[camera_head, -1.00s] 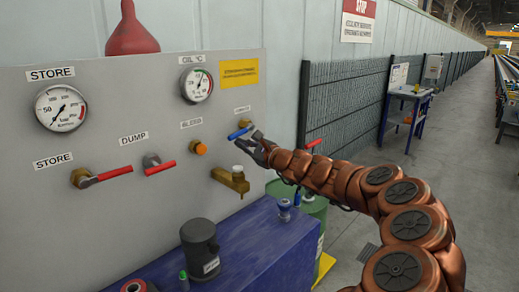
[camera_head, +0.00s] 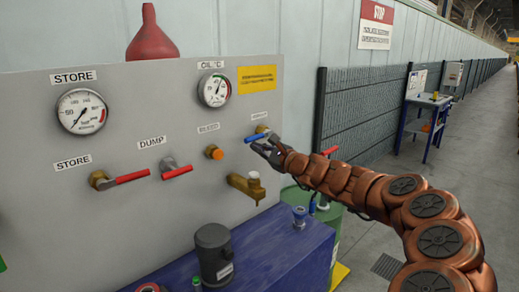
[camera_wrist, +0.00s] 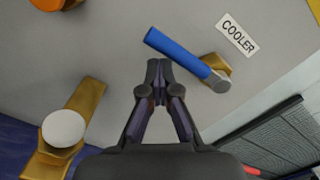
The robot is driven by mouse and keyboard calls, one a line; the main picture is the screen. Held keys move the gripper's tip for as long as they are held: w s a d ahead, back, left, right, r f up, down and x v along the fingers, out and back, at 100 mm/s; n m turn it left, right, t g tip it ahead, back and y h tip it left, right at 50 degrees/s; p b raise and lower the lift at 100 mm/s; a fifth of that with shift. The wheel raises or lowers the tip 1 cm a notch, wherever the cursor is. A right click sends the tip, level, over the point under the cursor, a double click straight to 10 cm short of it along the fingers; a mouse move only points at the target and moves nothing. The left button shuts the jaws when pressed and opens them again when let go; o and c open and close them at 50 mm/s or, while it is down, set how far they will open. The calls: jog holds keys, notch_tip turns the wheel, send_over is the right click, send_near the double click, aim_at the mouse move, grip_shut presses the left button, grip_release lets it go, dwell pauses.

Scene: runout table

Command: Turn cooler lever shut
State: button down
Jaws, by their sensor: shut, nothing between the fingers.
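The cooler lever is a blue bar (camera_head: 257,138) on a brass valve at the right side of the grey panel. In the wrist view the blue lever (camera_wrist: 180,55) slants from its pivot at lower right up to its free end at upper left. The COOLER label (camera_wrist: 238,36) is right beside it. My gripper (camera_head: 264,148) is at the lever in the head view. In the wrist view my gripper (camera_wrist: 155,72) is shut and empty, its fingertips just below the lever's middle. I cannot tell whether they touch it.
Two red levers (camera_head: 132,177) (camera_head: 177,172) are on the panel's left half. An orange button (camera_head: 214,153) and a brass tap (camera_head: 246,187) are near the blue lever. A blue bench (camera_head: 265,245) with a dark motor (camera_head: 213,250) stands below. A dark fence (camera_head: 360,110) is at right.

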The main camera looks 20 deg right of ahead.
jog(key=s+d+f+b, duration=0.4)
jog(key=s, duration=0.6)
jog(key=shift+f+b, duration=0.2)
jog(key=shift+b, duration=0.2)
jog(key=s+a+r+n+g+y+p, duration=0.1)
jog(key=s+a+n+g+y, duration=0.25)
jog(key=a, duration=0.65)
jog(key=s+a+r+n+g+y+p, duration=0.1)
jog(key=s+a+n+g, duration=0.2)
jog(key=s+a+n, duration=0.5)
jog(key=s+a+f+n+g, duration=0.55)
jog(key=s+a, duration=0.25)
jog(key=a, duration=0.3)
jog(key=s+d+f+n+g+h+p, duration=0.15)
jog(key=s+f+n+g+h, duration=0.4)
jog(key=s, duration=0.65)
jog(key=s+d+f+n+g+h+p, duration=0.1)
jog(key=s+d+f+h, duration=0.4)
jog(key=s+d, duration=0.6)
jog(key=shift+s+d+f+h+p, duration=0.3)
jog(key=shift+s+f+h+p, duration=0.15)
jog(key=shift+s+h, duration=0.15)
